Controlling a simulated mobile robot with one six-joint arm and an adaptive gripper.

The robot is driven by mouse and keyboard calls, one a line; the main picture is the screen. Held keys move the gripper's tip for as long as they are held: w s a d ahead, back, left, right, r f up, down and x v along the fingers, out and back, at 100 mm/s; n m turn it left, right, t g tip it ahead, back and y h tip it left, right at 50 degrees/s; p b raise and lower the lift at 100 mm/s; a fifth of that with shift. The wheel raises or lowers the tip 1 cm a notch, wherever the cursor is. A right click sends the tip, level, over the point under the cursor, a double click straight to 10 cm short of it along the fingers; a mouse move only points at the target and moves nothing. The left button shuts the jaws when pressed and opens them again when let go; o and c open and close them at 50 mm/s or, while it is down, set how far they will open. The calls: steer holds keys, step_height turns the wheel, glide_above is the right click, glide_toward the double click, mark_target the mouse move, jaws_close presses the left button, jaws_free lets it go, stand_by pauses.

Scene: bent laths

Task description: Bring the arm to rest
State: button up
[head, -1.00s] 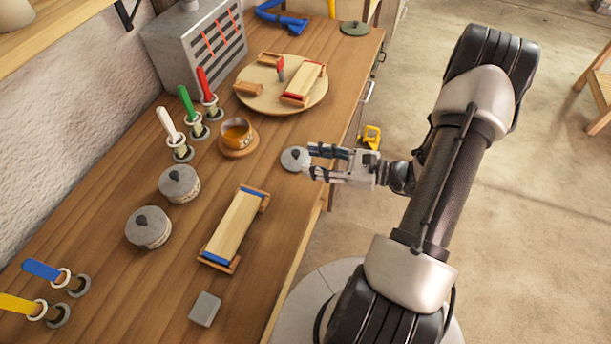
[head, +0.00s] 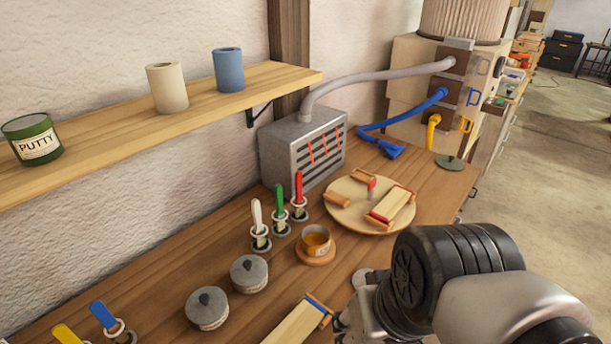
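My arm fills the lower right of the head view, with a dark ribbed joint and a pale link over the bench's front edge. My gripper cannot be made out clearly; at most a small dark part shows at the bottom, left of the arm. Its fingers and anything between them are hidden. A small grey lid (head: 366,277) lies on the bench just behind the arm, partly covered by it. A lath in a blue-ended form (head: 300,322) lies to the left of the arm, cut by the bottom edge.
The bench (head: 190,275) holds two grey pots (head: 207,308), an amber cup (head: 316,240), several coloured-handled tools (head: 280,205) and a round board (head: 345,212) with a red-ended lath form (head: 390,207). A slatted grey box (head: 305,150) and a shelf (head: 110,125) stand behind. Floor at right is open.

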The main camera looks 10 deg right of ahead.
steer(key=shift+d+r+n+t+h, duration=0.3)
steer(key=shift+r+n+t, duration=0.2)
steer(key=shift+r+t, duration=0.25)
